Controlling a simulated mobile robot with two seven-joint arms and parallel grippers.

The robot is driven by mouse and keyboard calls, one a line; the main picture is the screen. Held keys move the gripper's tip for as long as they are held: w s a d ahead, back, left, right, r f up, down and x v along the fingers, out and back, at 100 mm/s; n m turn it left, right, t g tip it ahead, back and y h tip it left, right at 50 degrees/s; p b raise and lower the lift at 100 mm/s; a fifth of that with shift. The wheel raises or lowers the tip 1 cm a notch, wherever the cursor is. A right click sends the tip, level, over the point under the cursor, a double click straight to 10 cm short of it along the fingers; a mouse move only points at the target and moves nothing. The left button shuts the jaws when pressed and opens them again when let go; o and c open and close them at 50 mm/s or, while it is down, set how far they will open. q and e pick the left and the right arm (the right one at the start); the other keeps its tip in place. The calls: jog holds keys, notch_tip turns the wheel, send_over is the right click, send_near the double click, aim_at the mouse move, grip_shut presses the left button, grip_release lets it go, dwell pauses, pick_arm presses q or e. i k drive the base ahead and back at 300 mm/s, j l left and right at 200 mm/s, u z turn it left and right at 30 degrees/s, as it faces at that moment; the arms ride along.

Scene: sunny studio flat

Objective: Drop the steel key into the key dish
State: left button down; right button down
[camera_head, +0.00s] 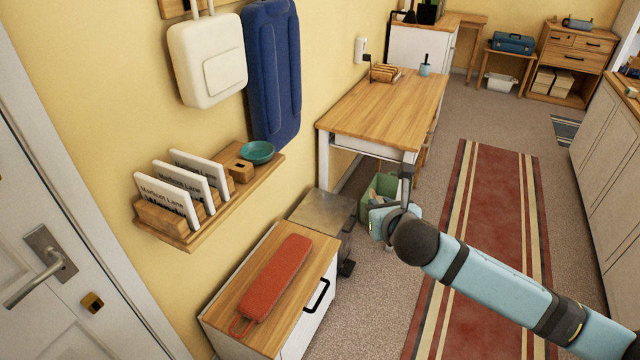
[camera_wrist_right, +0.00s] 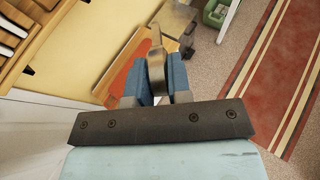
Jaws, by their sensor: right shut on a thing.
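The steel key (camera_wrist_right: 156,62) is held upright between the blue fingers of my right gripper (camera_wrist_right: 160,78) in the right wrist view. In the head view my right gripper (camera_head: 388,218) is in front of the wooden table, low and right of the wall shelf; the key is hard to make out there. The key dish, a small teal bowl (camera_head: 257,152), sits at the far right end of the wall shelf (camera_head: 225,205). The gripper is well apart from the dish. My left gripper is not in view.
White letter cards (camera_head: 165,193) stand in a wooden holder on the shelf, with a small wooden block (camera_head: 241,172) beside the dish. A red case (camera_head: 276,277) lies on the low cabinet below. A blue bag (camera_head: 272,75) and white bag (camera_head: 207,60) hang above.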

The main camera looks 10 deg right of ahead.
aim_at(255, 161)
jog(key=i+l+u, duration=0.5)
jog(key=l+u, duration=0.25)
jog(key=l, duration=0.2)
jog(key=i+l+u, duration=0.25)
jog(key=l, duration=0.15)
jog(key=k, duration=0.05)
